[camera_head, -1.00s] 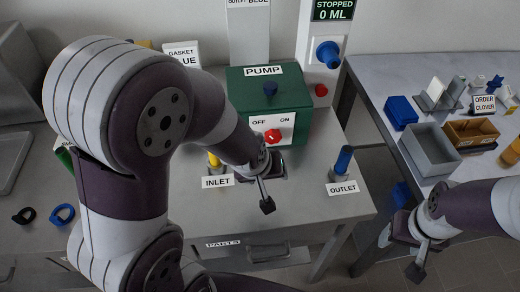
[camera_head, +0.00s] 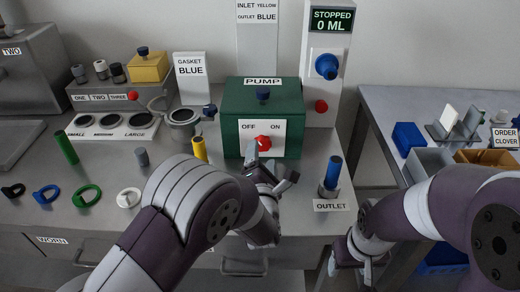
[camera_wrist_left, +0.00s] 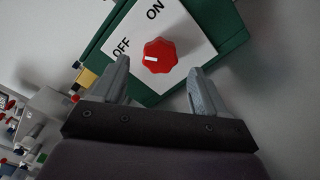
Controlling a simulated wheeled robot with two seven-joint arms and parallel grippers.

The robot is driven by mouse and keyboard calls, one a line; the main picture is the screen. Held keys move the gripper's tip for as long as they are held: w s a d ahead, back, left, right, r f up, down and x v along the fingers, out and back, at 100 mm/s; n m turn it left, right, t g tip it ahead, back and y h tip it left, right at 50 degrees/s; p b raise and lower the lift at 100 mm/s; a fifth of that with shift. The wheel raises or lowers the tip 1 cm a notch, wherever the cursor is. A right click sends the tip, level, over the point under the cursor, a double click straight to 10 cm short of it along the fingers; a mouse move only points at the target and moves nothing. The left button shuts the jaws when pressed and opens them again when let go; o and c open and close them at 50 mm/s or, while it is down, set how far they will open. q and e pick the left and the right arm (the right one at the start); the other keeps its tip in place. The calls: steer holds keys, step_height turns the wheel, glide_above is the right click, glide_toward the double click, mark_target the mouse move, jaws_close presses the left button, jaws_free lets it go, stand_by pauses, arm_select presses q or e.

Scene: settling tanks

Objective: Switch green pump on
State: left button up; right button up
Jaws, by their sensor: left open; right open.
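The green pump box (camera_head: 232,103), labelled PUMP, stands at the back of the table. On its white OFF/ON plate (camera_head: 276,127) is a red knob (camera_head: 263,142). In the left wrist view the knob (camera_wrist_left: 160,55) has a white mark on the side toward OFF. My left gripper (camera_head: 270,166) is open just in front of the knob. In the wrist view its fingers (camera_wrist_left: 160,84) are spread, with the knob beyond them and nothing between them. My right gripper (camera_head: 350,264) is open and empty at the table's front right, away from the pump.
A yellow pipe (camera_head: 200,149) stands left of the pump and a blue-topped outlet pipe (camera_head: 332,173) right of it. A grey stand (camera_head: 322,95) behind reads STOPPED 0 ML. Coloured rings, including a green one (camera_head: 87,195), lie at the left. A second table holds bins.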

mark_target(262, 147)
arm_select(q)
steer(key=w, duration=0.3)
steer(key=shift+w, duration=0.4)
steer(key=c, duration=1.1)
steer(key=shift+o, duration=0.2)
